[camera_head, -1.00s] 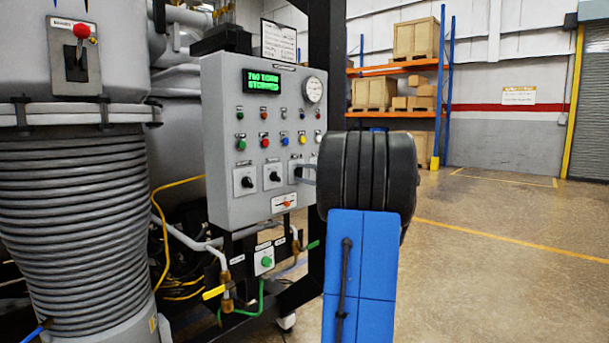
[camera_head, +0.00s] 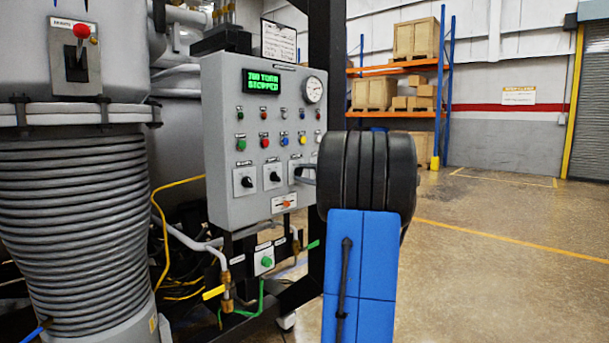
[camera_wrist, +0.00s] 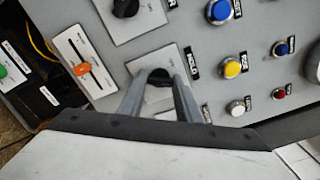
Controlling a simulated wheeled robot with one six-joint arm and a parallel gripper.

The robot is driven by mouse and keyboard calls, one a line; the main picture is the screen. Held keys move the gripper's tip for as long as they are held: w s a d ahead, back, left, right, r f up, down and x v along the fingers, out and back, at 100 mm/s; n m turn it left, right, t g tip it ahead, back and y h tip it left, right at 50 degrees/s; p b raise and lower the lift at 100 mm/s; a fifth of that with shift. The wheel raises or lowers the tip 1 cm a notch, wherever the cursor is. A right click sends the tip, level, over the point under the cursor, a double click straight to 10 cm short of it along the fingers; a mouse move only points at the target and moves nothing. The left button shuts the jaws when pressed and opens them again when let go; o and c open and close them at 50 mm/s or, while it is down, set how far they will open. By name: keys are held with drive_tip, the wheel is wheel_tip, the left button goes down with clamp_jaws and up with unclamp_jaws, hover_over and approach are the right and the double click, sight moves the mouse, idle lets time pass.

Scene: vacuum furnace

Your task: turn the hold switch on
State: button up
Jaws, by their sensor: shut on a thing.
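The control panel (camera_head: 219,135) carries a row of three black rotary switches on pale plates. The rightmost one is partly hidden by my gripper (camera_head: 304,175) in the head view. In the wrist view my gripper (camera_wrist: 159,82) has its two grey fingers shut on that black rotary knob (camera_wrist: 158,74), one on each side. Another black rotary knob (camera_wrist: 125,7) shows further up. The knob's pointer direction is mostly hidden by the fingers.
Near the gripped knob are a yellow button (camera_wrist: 232,69), a blue button (camera_wrist: 219,11), a white button (camera_wrist: 236,108) and an orange slider (camera_wrist: 83,68). A green display (camera_head: 263,81) and a gauge (camera_head: 312,90) sit higher. Open floor lies to the right.

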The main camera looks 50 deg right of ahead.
drive_tip(key=shift+f, duration=0.1)
drive_tip(key=o, duration=1)
drive_tip(key=shift+o, duration=0.2)
drive_tip(key=s, duration=1.7)
drive_tip(key=shift+s, duration=0.25)
drive_tip(key=shift+w, duration=0.1)
